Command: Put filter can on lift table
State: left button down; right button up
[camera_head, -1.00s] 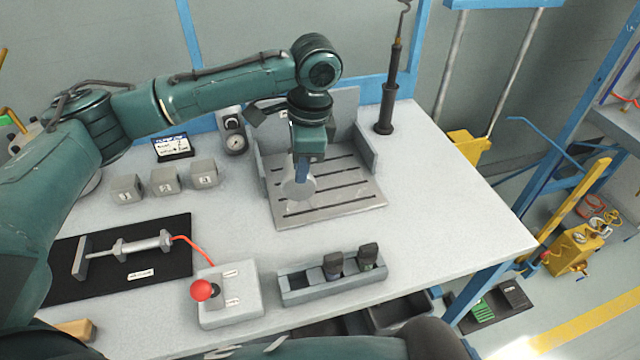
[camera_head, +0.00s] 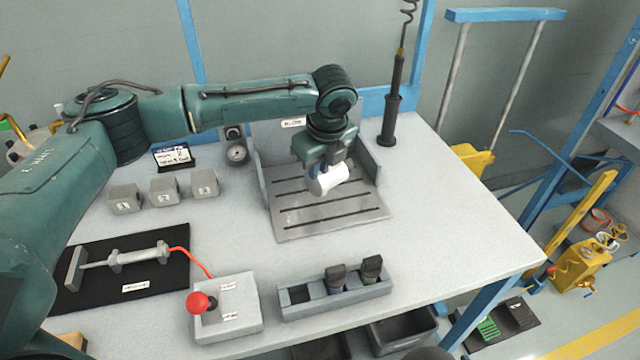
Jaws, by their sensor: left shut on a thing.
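My left gripper (camera_head: 322,170) is shut on a white cylinder, the filter can (camera_head: 330,180). The can lies tilted on its side in the jaws, and the gripper hides part of it. It is over the rear of a grey slotted plate (camera_head: 330,216) with upright walls at its back and sides. A gap below the can is hard to judge. No label readable here names the lift table, so I cannot tell which thing it is. My right gripper is not in view.
Three small grey blocks (camera_head: 164,190) and a gauge (camera_head: 237,153) stand left of the plate. A control box with a red knob (camera_head: 197,302), a grey holder (camera_head: 296,302) and a black mat (camera_head: 170,275) lie in front. A dark post (camera_head: 391,105) rises at the back right. The right bench top is clear.

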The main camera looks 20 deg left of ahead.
aim_at(320, 178)
pick_arm(q)
jog(key=shift+f, duration=2.25)
jog(key=c, duration=1.3)
grip_release()
